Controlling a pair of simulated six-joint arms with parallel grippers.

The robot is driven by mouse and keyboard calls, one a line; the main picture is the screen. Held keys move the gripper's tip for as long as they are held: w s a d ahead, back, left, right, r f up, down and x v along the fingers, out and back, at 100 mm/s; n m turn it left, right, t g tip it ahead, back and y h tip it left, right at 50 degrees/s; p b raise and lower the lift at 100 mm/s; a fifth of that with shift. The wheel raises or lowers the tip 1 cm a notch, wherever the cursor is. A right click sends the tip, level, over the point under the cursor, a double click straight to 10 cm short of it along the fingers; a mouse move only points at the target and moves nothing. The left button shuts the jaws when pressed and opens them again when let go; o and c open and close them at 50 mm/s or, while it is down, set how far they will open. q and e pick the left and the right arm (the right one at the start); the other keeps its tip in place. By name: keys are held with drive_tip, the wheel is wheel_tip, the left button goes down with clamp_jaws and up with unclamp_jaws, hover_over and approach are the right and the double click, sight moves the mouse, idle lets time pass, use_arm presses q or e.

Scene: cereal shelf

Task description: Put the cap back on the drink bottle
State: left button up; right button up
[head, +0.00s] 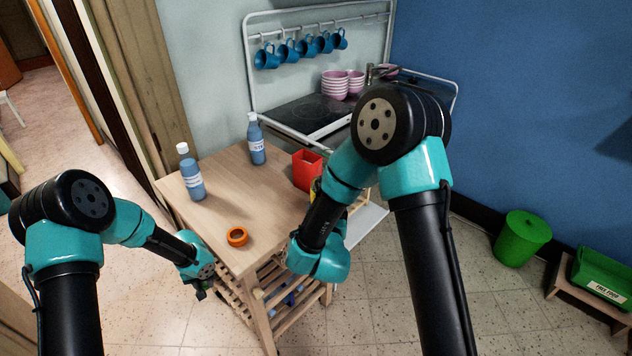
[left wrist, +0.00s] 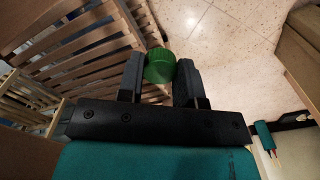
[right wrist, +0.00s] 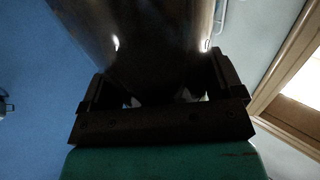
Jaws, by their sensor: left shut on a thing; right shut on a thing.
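A green ribbed cap (left wrist: 160,66) is between the fingers of my left gripper (left wrist: 159,72) in the left wrist view. In the head view my left gripper (head: 201,289) is low, beside the table's left front corner; the cap is not clear there. My right gripper (right wrist: 160,80) is shut on a large, dark, glossy thing (right wrist: 140,38) in the right wrist view. It may be the drink bottle, but its neck and label do not show. In the head view my right wrist hides that gripper and its load.
On the wooden table (head: 218,160) stand two blue bottles, one with a white cap (head: 192,176), the other farther back (head: 256,142). A red box (head: 306,170) and an orange ring (head: 237,237) are also there. A green bin (head: 522,240) stands on the floor.

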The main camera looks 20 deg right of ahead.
drive_tip(key=s+a+r+n+y, duration=0.2)
drive_tip(key=s+a+n+y, duration=0.1)
drive_tip(key=a, duration=0.6)
drive_tip(key=s+y, duration=0.1)
drive_tip(key=y, duration=0.1)
drive_tip(key=shift+a+r+n+y, duration=0.15)
drive_tip(key=shift+a+n+y, duration=0.15)
drive_tip(key=shift+n+y, duration=0.1)
drive_tip(key=shift+s, duration=0.1)
